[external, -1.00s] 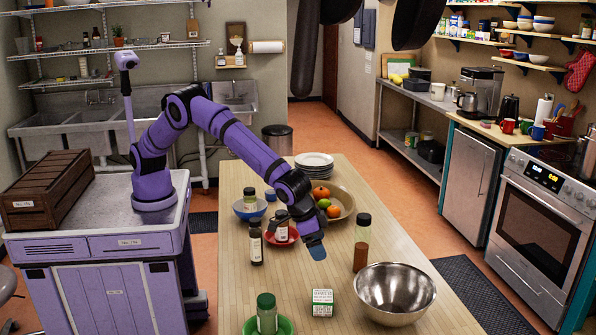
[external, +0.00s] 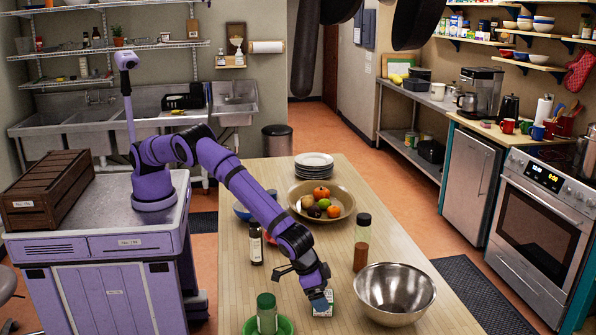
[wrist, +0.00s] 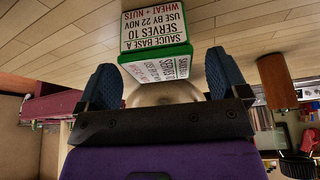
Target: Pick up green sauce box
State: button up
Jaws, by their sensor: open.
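The green sauce box (external: 322,309) is a small white box with green edges, standing on the wooden table, partly hidden behind my gripper in the external view. In the wrist view the box (wrist: 158,48) shows its printed label, reading "SAUCE BASE A, SERVES 10", upside down. My gripper (external: 318,297) is open, just above or beside the box. In the wrist view its two blue fingertips (wrist: 163,85) stand apart, with the box beyond and between them. I cannot tell whether a finger touches the box.
A steel bowl (external: 395,293) stands right of the box. A green-capped jar (external: 267,313) is on a green plate (external: 287,327) to the left. A bottle of reddish-brown contents (external: 361,243) and a fruit bowl (external: 343,200) stand farther back. A dark bottle (external: 256,244) is near the arm.

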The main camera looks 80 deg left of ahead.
jog(key=shift+x, duration=1.7)
jog(key=c, duration=1.1)
jog(key=shift+r, duration=1.85)
jog(key=s+a, duration=0.3)
jog(key=s, duration=0.1)
jog(key=s+a+r, duration=0.1)
jog(key=s+a, duration=0.2)
jog(key=a, duration=0.1)
jog(key=s+a, duration=0.4)
jog(key=shift+s+r, duration=0.15)
jog(key=shift+s, duration=0.15)
